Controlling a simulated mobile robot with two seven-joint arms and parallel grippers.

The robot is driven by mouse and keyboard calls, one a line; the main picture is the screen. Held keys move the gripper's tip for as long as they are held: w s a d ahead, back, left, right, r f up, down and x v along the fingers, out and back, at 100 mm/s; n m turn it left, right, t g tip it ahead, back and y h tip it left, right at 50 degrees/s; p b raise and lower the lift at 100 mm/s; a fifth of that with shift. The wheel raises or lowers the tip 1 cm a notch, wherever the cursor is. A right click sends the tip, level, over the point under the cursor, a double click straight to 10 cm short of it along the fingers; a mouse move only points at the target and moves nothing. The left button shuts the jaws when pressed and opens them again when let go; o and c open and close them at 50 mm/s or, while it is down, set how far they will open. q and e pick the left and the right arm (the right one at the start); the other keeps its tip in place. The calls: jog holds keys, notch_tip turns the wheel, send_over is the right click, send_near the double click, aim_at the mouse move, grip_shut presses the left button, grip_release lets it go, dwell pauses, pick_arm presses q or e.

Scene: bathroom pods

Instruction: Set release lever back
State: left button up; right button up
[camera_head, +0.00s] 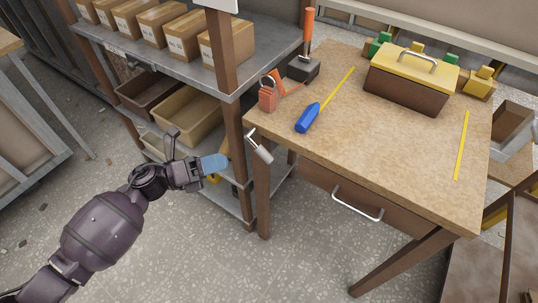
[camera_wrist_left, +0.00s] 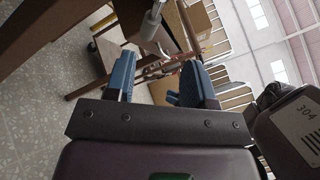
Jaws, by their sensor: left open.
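The release lever (camera_head: 259,148) is a small pale metal handle at the left front corner of the workbench, tilted down and to the right from its upper end. In the left wrist view a pale cylindrical handle (camera_wrist_left: 151,24), which looks like the lever, hangs beyond the fingers near the top. My left gripper (camera_head: 216,163) has blue fingers and is just left of the lever, apart from it and slightly lower in the picture. In the left wrist view its two fingers (camera_wrist_left: 155,82) are spread with nothing held between them. My right gripper is not in view.
The wooden workbench (camera_head: 390,140) carries a blue-handled tool (camera_head: 308,118), an orange clamp-like item (camera_head: 268,95), a hammer (camera_head: 306,60) and a yellow-lidded toolbox (camera_head: 412,75). A grey shelf (camera_head: 190,70) with boxes and bins stands behind my left gripper. The floor in front is clear.

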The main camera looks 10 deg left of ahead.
aim_at(267, 157)
pick_arm(q)
jog(key=w+d+m+g, duration=0.1)
jog(key=d, duration=0.2)
jog(key=w+d+f+m+g, duration=0.1)
jog(key=d, duration=0.3)
jog(key=w+d+m+g+b, duration=0.1)
jog(key=w+d+m, duration=0.1)
jog(key=d, duration=0.2)
jog(key=shift+f, duration=0.15)
grip_shut()
dwell(0.4)
